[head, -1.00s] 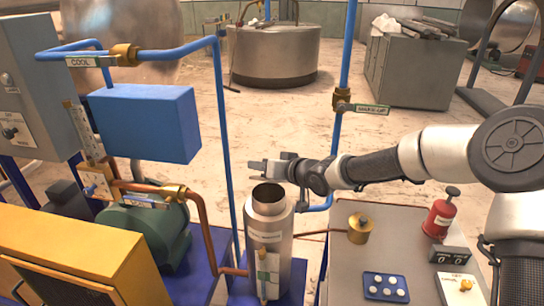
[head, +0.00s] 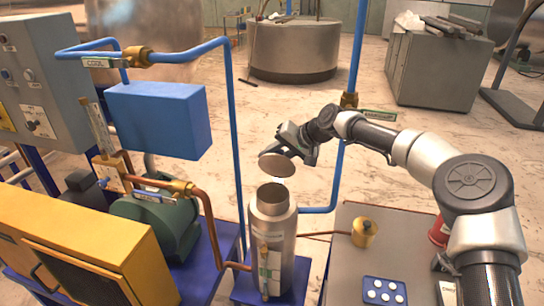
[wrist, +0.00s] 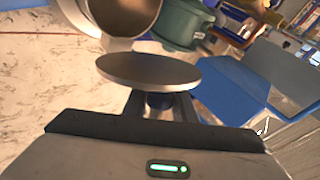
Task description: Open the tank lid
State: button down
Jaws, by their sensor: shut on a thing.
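The tank (head: 271,240) is a silver upright cylinder with a narrower neck, and its round mouth is open. It shows in part at the top of the wrist view (wrist: 88,12). The lid (head: 277,166), a thin round grey disc, is off the tank and hangs tilted just above and slightly right of the mouth. In the wrist view the lid (wrist: 150,70) is in front of my gripper, apart from the tank rim. My gripper (head: 294,153) is shut on the lid near its edge. The fingertips are largely hidden behind the lid in the wrist view.
A grey bench (head: 345,225) stands right of the tank with a brass fitting (head: 364,231) and a blue tray of white discs (head: 384,291). Blue pipes (head: 236,130) rise behind the tank. A copper pipe (head: 207,225) and green motor (head: 160,228) are at its left.

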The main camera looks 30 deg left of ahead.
jog(key=shift+w, duration=0.15)
dwell(0.3)
jog(key=c, duration=1.5)
grip_release()
jog(key=shift+a, duration=0.1)
jog(key=b+v, duration=0.2)
jog(key=v, duration=1.5)
jog(key=shift+r, duration=0.2)
